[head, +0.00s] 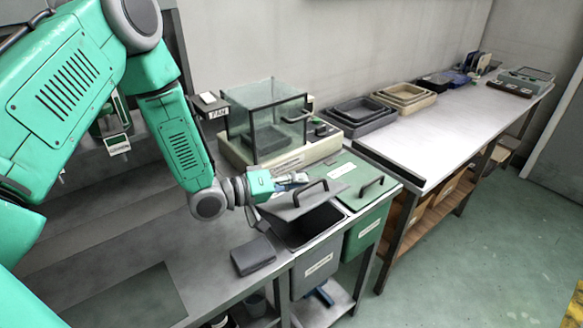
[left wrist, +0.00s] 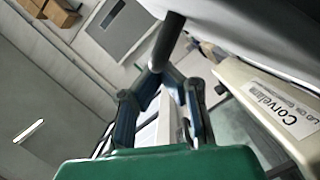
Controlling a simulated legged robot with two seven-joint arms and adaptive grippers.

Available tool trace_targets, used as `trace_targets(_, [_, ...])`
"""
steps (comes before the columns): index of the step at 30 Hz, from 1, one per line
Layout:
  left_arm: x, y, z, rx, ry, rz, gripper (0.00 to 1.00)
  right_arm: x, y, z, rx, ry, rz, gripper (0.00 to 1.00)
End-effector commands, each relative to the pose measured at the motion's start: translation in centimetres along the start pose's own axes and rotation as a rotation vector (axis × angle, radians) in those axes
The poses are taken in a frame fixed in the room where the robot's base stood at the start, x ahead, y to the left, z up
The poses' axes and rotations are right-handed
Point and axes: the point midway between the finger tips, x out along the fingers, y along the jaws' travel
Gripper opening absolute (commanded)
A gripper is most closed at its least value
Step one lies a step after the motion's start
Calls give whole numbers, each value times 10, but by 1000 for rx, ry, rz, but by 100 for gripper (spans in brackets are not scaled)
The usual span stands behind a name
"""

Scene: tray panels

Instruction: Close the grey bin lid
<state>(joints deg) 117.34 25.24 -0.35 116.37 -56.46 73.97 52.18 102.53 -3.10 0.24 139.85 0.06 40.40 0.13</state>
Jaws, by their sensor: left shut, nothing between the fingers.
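The grey bin (head: 318,266) hangs in the bench's front edge, with its dark inside partly showing. Its grey lid (head: 285,206) is tilted up over the back of the opening, with a dark bar handle (head: 311,190) on top. My left gripper (head: 296,179) is shut and empty, just behind the lid and close to the handle. In the left wrist view, the fingertips (left wrist: 168,72) are near a dark bar (left wrist: 166,42), which looks like the handle. I cannot tell whether they touch. My right gripper is not in view.
A green bin (head: 364,231) with a flat green lid (head: 350,171) stands right of the grey bin. A glass-walled balance (head: 270,115) is behind the lid. A small dark box (head: 253,255) lies on the bench to the left. Stacked trays (head: 404,96) stand farther back.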

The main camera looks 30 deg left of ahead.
Motion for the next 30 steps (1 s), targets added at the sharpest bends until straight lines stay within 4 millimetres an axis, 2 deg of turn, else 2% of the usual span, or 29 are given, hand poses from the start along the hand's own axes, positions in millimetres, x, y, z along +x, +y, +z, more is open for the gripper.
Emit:
trace_targets(3, [3, -7, 14, 63, -2, -18, 0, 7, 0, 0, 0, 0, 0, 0])
trace_targets(12, [8, -12, 30, 58, 0, -16, 0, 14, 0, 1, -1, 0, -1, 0])
trace_targets(30, [8, -13, 31, 57, 0, -15, 0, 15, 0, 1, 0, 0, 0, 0])
